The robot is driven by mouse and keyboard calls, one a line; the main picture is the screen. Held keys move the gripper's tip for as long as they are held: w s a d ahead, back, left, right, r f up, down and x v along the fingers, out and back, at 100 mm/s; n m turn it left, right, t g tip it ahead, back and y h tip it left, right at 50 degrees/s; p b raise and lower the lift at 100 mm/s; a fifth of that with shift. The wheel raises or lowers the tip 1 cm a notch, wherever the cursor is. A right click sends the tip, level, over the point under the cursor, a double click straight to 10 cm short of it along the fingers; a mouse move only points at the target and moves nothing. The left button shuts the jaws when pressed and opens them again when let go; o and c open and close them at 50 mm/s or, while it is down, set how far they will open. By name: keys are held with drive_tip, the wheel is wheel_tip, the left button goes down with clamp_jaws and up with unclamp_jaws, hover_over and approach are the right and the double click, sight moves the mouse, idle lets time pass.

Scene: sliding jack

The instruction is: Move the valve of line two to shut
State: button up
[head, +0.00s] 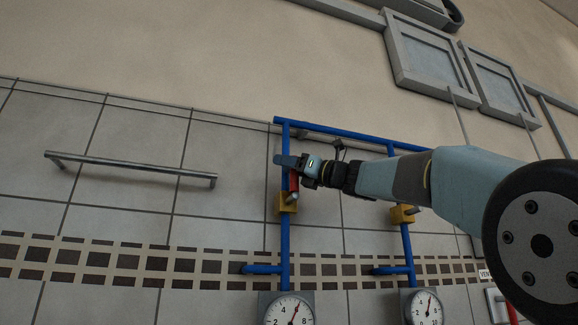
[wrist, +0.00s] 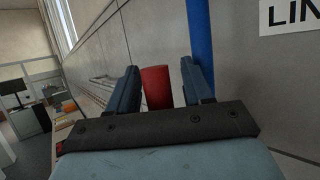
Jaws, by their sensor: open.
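A yellow valve (head: 287,203) sits on the left upright blue pipe (head: 285,240). Its red handle (head: 294,180) points up along the pipe. A second yellow valve (head: 402,214) sits on the right upright pipe; its handle is mostly hidden behind my arm. My gripper (head: 284,160) is at the top of the left valve's handle. In the wrist view my open gripper (wrist: 160,78) has the red handle (wrist: 157,88) between its fingers, with a gap visible beside it. A label reading "LIN" (wrist: 289,15) is cut off, so its line number cannot be read.
Round gauges (head: 290,311) (head: 426,308) hang below the pipes. A metal rail (head: 130,169) is fixed to the tiled wall at left. A blue cross pipe (head: 340,133) runs above the valves. Grey panels (head: 428,60) are high at right. The wall between rail and left pipe is clear.

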clamp_jaws()
idle(0.4)
